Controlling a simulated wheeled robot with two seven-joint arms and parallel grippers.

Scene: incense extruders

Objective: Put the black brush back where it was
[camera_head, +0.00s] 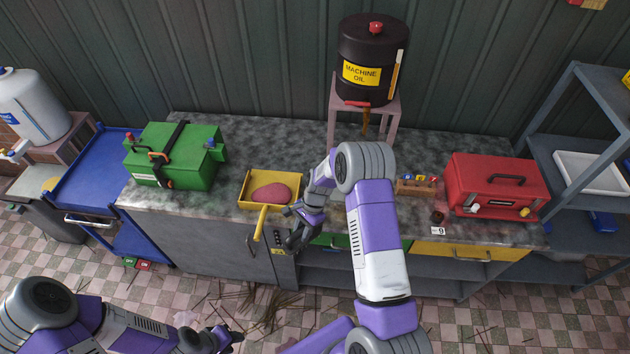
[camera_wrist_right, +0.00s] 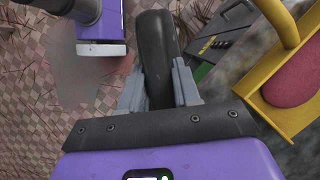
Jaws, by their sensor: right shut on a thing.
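My right gripper (camera_head: 297,222) is in front of the worktop's front edge, just right of the yellow scoop tray. In the right wrist view its two grey fingers (camera_wrist_right: 158,88) are shut on the black brush (camera_wrist_right: 154,45), which shows as a thick, dark, rounded shape between them. In the head view a dark part of the brush (camera_head: 297,240) shows below the gripper, and the rest is hidden or too small to make out. My left gripper (camera_head: 228,338) is low at the bottom left, over the floor; its fingers are too small to judge.
A yellow tray (camera_head: 247,191) holds a pink lump (camera_head: 271,194), its handle jutting past the worktop edge. A green machine (camera_head: 178,158) stands left, a red machine (camera_head: 493,185) right, and a small wooden rack (camera_head: 415,189) beside it. A machine oil drum (camera_head: 371,58) stands behind.

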